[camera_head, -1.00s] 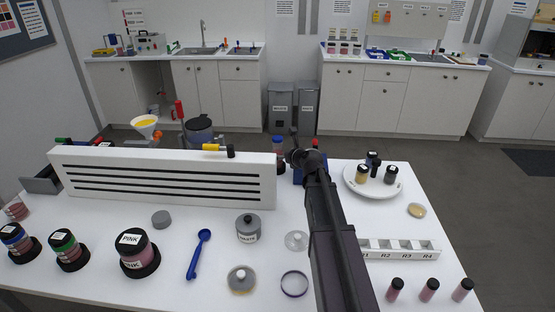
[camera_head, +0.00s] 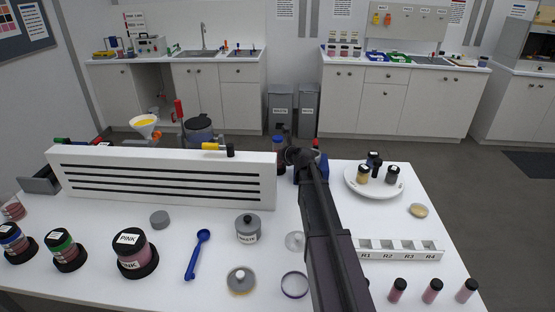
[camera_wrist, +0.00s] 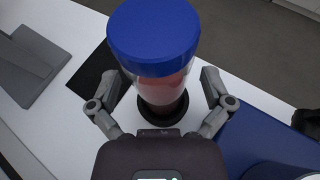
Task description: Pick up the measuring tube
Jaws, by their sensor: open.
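A clear tube with a blue cap (camera_wrist: 153,35) and pinkish-red contents stands upright on a round black base in the wrist view. It appears to be the blue-capped container (camera_head: 279,150) just past the right end of the white slotted panel in the head view. I see no label reading measuring tube. My gripper (camera_wrist: 160,92) is open, with one finger on each side of the tube's lower part and gaps visible. In the head view my gripper (camera_head: 299,157) is at the tube's right, its fingers mostly hidden by the arm.
The white slotted panel (camera_head: 165,178) stands left of the tube. A blue object (camera_wrist: 262,138) lies close right of my gripper. A white plate (camera_head: 373,191) with small jars and a labelled rack (camera_head: 400,256) are right of my arm.

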